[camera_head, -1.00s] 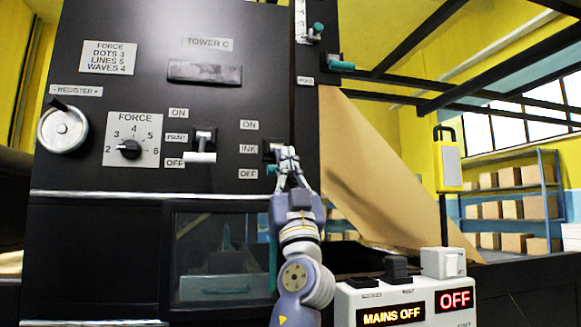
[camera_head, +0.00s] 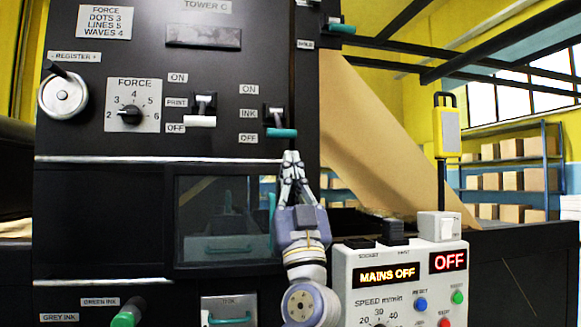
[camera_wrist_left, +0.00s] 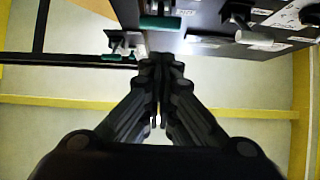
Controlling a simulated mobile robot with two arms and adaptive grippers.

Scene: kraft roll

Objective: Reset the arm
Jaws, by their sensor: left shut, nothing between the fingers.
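My left gripper (camera_head: 291,158) is in the head view, pointing up in front of the black press panel (camera_head: 200,80), with its fingers closed together and empty. Just above and left of its fingertips is the INK lever (camera_head: 281,133) with a teal handle, which sits low, by the OFF label. The fingertips look apart from the handle. In the left wrist view, the shut fingers (camera_wrist_left: 160,60) point toward the underside of the panel and its teal handle (camera_wrist_left: 158,23). My right gripper is in no view.
A white control box (camera_head: 400,275) with MAINS OFF and OFF displays stands right of my left arm. The PRINT lever (camera_head: 201,121), FORCE knob (camera_head: 130,115) and register wheel (camera_head: 62,93) are on the panel. A brown paper web (camera_head: 385,145) slopes down behind.

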